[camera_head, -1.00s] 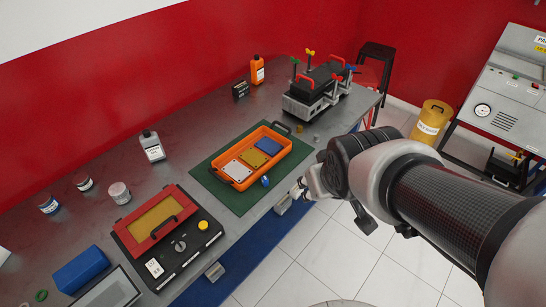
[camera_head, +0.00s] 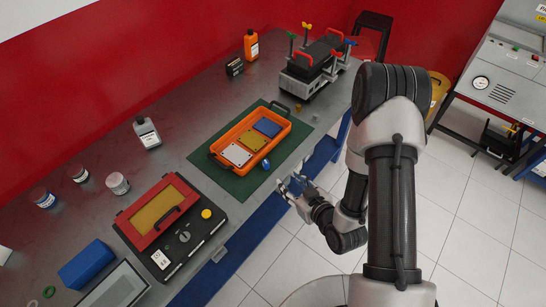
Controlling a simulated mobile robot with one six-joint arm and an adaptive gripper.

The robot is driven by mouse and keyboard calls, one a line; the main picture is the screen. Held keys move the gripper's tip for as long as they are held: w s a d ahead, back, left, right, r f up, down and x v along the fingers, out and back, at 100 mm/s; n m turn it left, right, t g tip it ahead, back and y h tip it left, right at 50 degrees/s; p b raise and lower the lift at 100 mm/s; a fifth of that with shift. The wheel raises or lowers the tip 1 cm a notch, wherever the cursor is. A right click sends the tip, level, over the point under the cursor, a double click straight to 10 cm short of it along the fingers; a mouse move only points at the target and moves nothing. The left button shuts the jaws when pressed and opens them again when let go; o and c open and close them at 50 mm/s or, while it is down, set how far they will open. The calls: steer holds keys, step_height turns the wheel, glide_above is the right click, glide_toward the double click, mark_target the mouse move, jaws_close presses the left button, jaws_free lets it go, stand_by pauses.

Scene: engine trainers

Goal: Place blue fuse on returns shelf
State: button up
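A small blue piece (camera_head: 265,163), which looks like the blue fuse, stands on the green mat (camera_head: 238,187) by the near right corner of the orange tray (camera_head: 219,145). My gripper (camera_head: 291,183) is off the front edge of the bench, to the right of and nearer than the blue piece. Its fingers look spread apart with nothing clearly held, pointing toward the bench. I cannot make out which surface is the returns shelf.
The tray holds white, yellow and blue plates. A red-lidded black box (camera_head: 165,215) stands to its left on the bench. An engine trainer (camera_head: 312,70) stands at the far end. Bottles and jars line the back. Tiled floor (camera_head: 475,220) is open at right.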

steer(key=s, duration=0.1)
steer(key=b, duration=0.2)
glide_toward(266, 161)
steer(key=shift+w+a+f+t, duration=0.3)
steer(key=shift+w+a+f, duration=0.35)
steer(key=shift+w+f, duration=0.2)
steer(key=shift+b+x, duration=0.7)
steer(key=shift+x, duration=2.2)
steer(key=shift+r, duration=0.1)
jaws_close()
step_height(266, 161, up, 20)
steer(key=p, duration=0.5)
steer(key=d+r+m+t+h+b, duration=0.1)
steer(key=d+r+m+h, duration=0.5)
steer(key=d+r, duration=0.7)
steer(key=d+b, duration=0.1)
steer(key=d, duration=0.3)
steer(key=shift+w+r+t, duration=0.15)
steer(key=shift+w+t, duration=0.1)
steer(key=shift+t, duration=0.05)
